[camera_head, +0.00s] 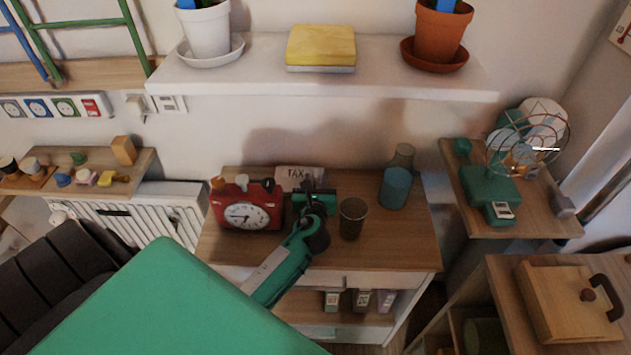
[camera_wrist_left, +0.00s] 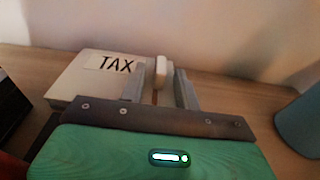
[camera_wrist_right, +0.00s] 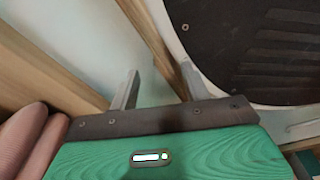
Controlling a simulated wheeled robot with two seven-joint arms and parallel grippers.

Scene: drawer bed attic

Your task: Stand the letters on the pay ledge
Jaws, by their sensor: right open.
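A white piece marked TAX (camera_head: 298,176) lies at the back of the small wooden cabinet top (camera_head: 390,245). In the left wrist view the TAX piece (camera_wrist_left: 85,75) lies left of my fingers. My left gripper (camera_head: 315,190) is low over the cabinet's back, just right of it. Its fingers (camera_wrist_left: 160,88) are apart, with a narrow pale upright thing (camera_wrist_left: 161,70) between or just beyond them; contact cannot be told. My right gripper (camera_wrist_right: 158,90) is open and empty, outside the head view. I cannot make out which thing is the pay ledge, or other letters.
A red clock-faced scale (camera_head: 247,207) stands left of my left gripper. A dark cup (camera_head: 352,218) and a blue vase (camera_head: 395,188) stand to its right. A white wall shelf (camera_head: 380,70) overhangs behind. The cabinet's front right is clear.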

